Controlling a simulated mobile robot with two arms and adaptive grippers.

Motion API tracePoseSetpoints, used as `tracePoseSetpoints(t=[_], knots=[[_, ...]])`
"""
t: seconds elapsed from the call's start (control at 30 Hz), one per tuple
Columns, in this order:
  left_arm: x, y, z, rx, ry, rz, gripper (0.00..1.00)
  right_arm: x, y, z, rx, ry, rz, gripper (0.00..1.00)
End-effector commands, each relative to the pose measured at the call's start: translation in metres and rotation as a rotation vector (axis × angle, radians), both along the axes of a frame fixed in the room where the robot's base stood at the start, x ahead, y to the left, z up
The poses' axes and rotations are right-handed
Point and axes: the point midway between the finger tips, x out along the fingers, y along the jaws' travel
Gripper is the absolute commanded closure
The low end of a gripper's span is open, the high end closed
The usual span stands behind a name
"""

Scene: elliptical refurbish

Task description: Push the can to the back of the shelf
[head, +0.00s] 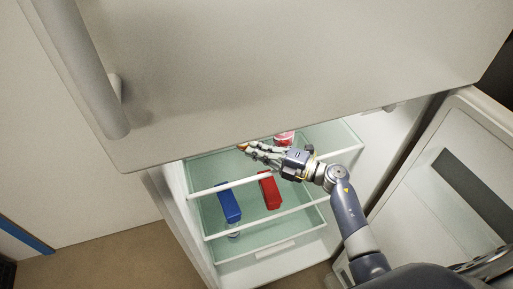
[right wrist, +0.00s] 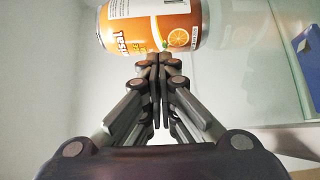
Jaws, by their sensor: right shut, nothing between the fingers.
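The can (right wrist: 150,25) is orange with a white label and a fruit picture. It fills the top of the right wrist view, partly cut off by the frame edge. My right gripper (right wrist: 159,58) is shut and empty, its fingertips at the can's side, touching it or very nearly. In the head view my right gripper (head: 248,148) reaches in from the right over the top glass shelf (head: 340,136) of the open fridge. There only a small orange patch shows at the fingertips; the freezer door above hides the rest. My left gripper is not in view.
A red and white item (head: 284,138) stands behind my right gripper. A blue box (head: 229,203) and a red box (head: 270,192) are lower in the fridge. The freezer door (head: 290,70) overhangs the shelf. The open fridge door (head: 450,190) is at the right.

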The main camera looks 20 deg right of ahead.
Motion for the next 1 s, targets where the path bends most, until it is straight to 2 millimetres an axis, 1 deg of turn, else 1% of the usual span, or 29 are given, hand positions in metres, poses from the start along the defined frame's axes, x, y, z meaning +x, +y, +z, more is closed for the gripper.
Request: tracePoseSetpoints(t=[0.4, 0.47, 0.6, 0.7, 1.0], knots=[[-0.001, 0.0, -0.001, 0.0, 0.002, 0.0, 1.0, 0.004, 0.0, -0.001, 0.0, 0.0, 0.0, 1.0], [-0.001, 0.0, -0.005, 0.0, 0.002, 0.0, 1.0, 0.01, 0.0, -0.002, 0.001, -0.002, 0.001, 1.0], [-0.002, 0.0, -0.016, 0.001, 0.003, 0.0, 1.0, 0.03, 0.0, -0.003, -0.001, -0.002, 0.001, 1.0], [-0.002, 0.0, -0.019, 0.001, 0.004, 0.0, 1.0, 0.039, 0.0, -0.002, 0.0, 0.0, 0.0, 1.0], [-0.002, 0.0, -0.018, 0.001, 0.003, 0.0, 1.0, 0.041, 0.0, 0.0, 0.001, 0.001, -0.001, 1.0]])
